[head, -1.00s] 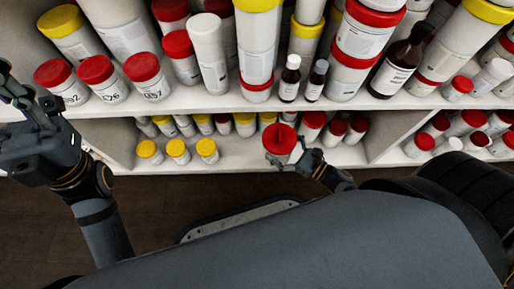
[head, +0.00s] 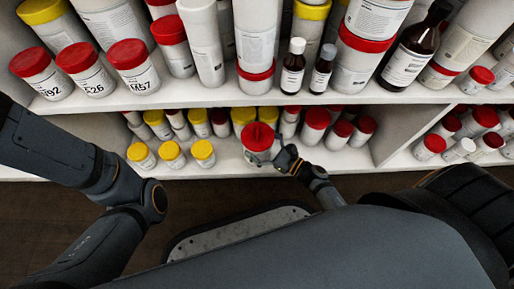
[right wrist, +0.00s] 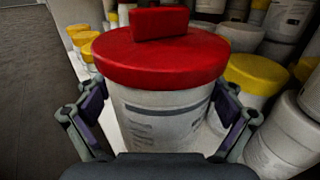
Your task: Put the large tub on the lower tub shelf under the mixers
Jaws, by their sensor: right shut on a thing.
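The large tub (head: 258,157) is white with a red lid that has a raised red bar. It is in the lower middle of the head view, over the front part of the lower shelf (head: 221,169). My right gripper (head: 275,161) is shut on it from the right. In the right wrist view the tub (right wrist: 165,115) stands between the two fingers, its label facing me. Whether its base touches the shelf is hidden. My left gripper is out of view; only its arm shows at the left.
Several yellow-lidded jars (head: 171,154) stand left of the tub, and red-lidded jars (head: 315,124) stand behind and right. The upper shelf (head: 205,96) overhangs them, crowded with tubs and brown bottles (head: 292,66). A divider (head: 398,135) stands further right.

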